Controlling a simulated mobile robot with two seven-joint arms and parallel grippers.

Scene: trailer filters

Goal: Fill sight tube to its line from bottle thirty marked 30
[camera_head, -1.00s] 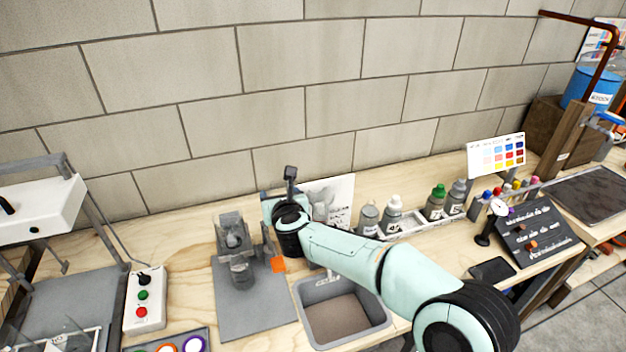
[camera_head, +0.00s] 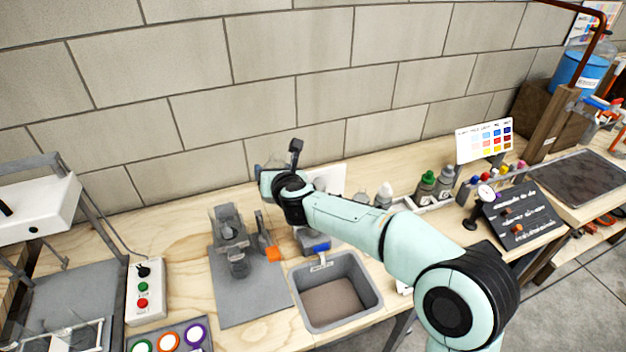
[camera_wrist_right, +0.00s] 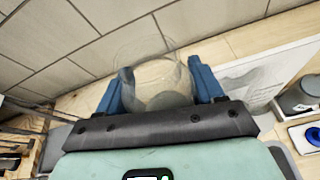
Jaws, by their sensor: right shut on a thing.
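My right gripper (camera_wrist_right: 158,88) has its blue fingers shut on a clear, rounded vessel (camera_wrist_right: 150,52) with a pale body. No marking on it is readable, so I cannot tell which bottle it is. My left gripper is out of view.
A grey sink (camera_head: 376,300) is right of the mat. Bottles with a white cap (camera_head: 384,189), green cap (camera_head: 428,178) and grey cap (camera_head: 446,174) stand behind my forearm. A blue-topped item (camera_head: 316,247) is behind the sink. A button box (camera_head: 146,292) is at left.

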